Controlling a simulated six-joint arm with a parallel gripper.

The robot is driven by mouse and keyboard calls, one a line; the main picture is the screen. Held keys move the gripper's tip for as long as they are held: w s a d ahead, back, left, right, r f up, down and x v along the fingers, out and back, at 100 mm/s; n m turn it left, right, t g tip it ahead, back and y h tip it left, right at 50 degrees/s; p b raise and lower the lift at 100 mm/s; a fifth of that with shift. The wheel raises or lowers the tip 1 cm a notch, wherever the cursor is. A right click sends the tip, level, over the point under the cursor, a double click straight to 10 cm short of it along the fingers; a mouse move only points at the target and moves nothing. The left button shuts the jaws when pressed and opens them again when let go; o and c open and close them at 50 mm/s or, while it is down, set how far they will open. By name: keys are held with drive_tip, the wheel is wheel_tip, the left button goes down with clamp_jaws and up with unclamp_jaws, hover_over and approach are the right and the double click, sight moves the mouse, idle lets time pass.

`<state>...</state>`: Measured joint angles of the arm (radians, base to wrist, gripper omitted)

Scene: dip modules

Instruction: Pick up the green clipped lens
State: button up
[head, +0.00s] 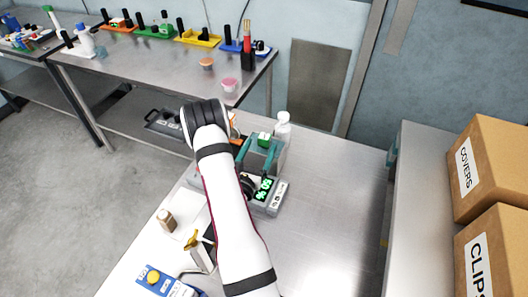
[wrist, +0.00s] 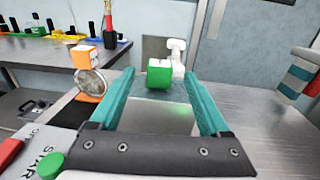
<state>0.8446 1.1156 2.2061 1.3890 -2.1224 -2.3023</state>
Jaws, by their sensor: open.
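A green block-shaped piece (wrist: 159,74), which looks like the green clipped lens, stands between and just beyond my fingers in the wrist view. In the head view it shows as a small green block (head: 264,139) beside my arm. My gripper (wrist: 160,88) has two teal fingers spread wide apart with nothing held between them. The gripper also shows in the head view (head: 262,154), partly hidden by my white arm. An orange clipped piece with a round clear lens (wrist: 88,82) stands to the left of my left finger.
A white bottle (wrist: 177,55) stands behind the green piece. A grey device with a green display (head: 264,189) sits close to my gripper. A small brown-capped bottle (head: 167,220) and a blue device (head: 160,283) are at front left. The bench on the right is clear.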

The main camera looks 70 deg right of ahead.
sight(263, 141)
drive_tip(key=d, duration=0.5)
drive_tip(key=shift+w, duration=0.2)
clamp_jaws()
